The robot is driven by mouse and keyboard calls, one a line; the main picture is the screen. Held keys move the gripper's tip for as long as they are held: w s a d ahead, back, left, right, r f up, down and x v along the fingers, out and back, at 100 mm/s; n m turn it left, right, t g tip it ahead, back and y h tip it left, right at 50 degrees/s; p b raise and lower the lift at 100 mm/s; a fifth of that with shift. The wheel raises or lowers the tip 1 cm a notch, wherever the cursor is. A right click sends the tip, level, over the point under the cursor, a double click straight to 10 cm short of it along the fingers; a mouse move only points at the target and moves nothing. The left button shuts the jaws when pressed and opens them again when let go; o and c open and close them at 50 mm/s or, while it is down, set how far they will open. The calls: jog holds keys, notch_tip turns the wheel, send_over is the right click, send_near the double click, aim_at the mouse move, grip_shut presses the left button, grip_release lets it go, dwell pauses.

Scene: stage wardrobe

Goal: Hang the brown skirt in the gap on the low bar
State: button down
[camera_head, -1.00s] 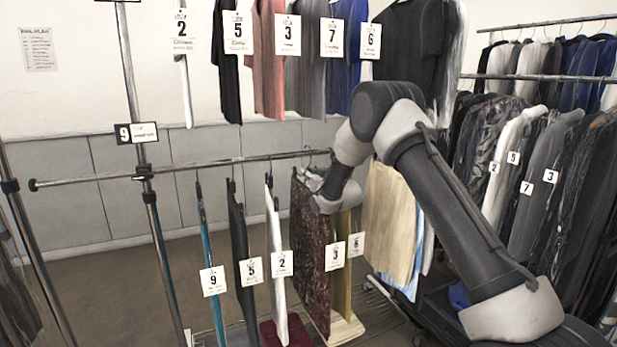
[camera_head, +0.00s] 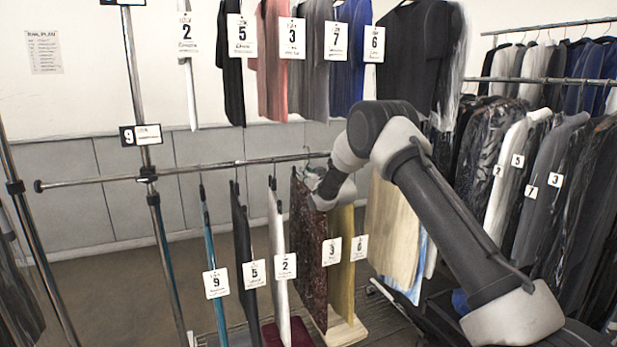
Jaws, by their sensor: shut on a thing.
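The brown skirt (camera_head: 307,240) is dark and mottled, with a white tag 3 at its right edge. It hangs upright at the right part of the low bar (camera_head: 225,164), between a white garment (camera_head: 277,235) and an olive-yellow garment (camera_head: 342,280). My gripper (camera_head: 314,180) is at the skirt's top right corner, just below the bar, and is shut on the skirt's top. The fingers are small and partly hidden, and I cannot tell whether the skirt's hook rests on the bar.
A teal garment (camera_head: 213,270) and a dark one (camera_head: 243,250) hang further left on the low bar. Tagged tops hang above. A cream garment (camera_head: 391,230) hangs behind my arm, and a full rack (camera_head: 540,170) stands at right. The bar's left end is bare.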

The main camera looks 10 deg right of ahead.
jog(key=shift+x, duration=1.3)
jog(key=shift+w+d, duration=0.1)
jog(key=shift+w, duration=0.05)
jog(key=shift+f, duration=0.25)
jog(key=shift+f, duration=0.55)
jog(key=shift+f, duration=0.3)
jog(key=shift+f, duration=0.5)
